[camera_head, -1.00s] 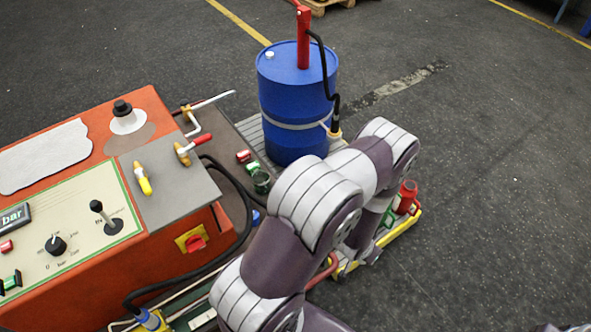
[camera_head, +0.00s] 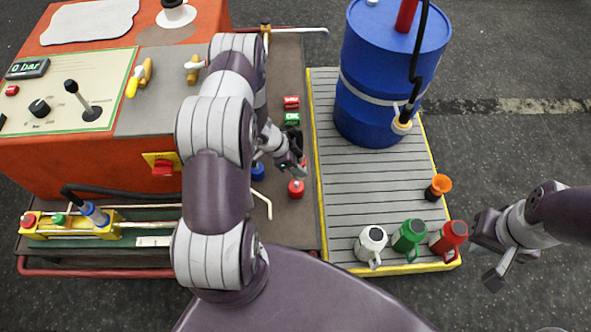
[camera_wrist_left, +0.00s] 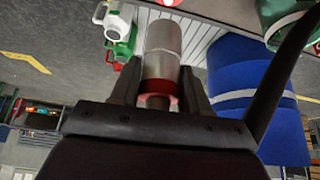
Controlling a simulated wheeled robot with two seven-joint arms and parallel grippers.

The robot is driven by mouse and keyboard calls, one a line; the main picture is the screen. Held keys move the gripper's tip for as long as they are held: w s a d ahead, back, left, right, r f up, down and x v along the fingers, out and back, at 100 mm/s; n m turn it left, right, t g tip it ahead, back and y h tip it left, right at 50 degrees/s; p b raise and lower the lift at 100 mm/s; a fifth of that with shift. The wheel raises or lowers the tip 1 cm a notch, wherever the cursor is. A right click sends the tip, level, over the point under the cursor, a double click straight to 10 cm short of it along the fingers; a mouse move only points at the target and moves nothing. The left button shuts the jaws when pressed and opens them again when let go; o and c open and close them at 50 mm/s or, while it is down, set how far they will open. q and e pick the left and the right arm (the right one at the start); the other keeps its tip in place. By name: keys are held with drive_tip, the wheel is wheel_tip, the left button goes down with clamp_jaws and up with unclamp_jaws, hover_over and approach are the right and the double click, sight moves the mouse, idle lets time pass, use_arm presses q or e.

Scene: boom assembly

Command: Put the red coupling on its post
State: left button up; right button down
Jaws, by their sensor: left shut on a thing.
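My left gripper (camera_head: 297,161) is low over the dark deck beside the orange machine. In the left wrist view its fingers (camera_wrist_left: 158,98) are shut on a silver cylinder with a red ring, which looks like the red coupling (camera_wrist_left: 162,55). In the head view the held piece is mostly hidden by the gripper; only a bit of red shows. A short red round piece (camera_head: 296,188) stands on the deck just in front of the gripper; I cannot tell whether it is the post. A blue round piece (camera_head: 258,171) is to its left. My right gripper (camera_head: 487,250) is open and empty at the right.
A blue drum (camera_head: 385,80) stands on the slatted platform (camera_head: 345,190). White (camera_head: 370,242), green (camera_head: 409,236) and red (camera_head: 449,238) jugs line its front edge, with an orange-topped cup (camera_head: 438,186) behind. The orange machine (camera_head: 90,160) is left. The platform's middle is clear.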

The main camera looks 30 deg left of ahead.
use_arm(q)
drive_tip(key=shift+s+a+f, duration=0.2)
drive_tip(key=shift+a+f, duration=0.1)
drive_tip(key=shift+a, duration=0.05)
drive_tip(key=shift+f+b, duration=0.15)
drive_tip(key=shift+b, duration=0.15)
wheel_tip(320, 180, down, 5)
drive_tip(key=b, duration=0.5)
drive_tip(key=shift+d+f, duration=0.1)
drive_tip(key=shift+f, duration=0.05)
drive_tip(key=shift+p, duration=0.45)
drive_tip(key=shift+f+b, duration=0.45)
drive_tip(key=shift+f, duration=0.05)
idle(0.6)
drive_tip(key=o, duration=1.1)
drive_tip(key=shift+c, duration=0.2)
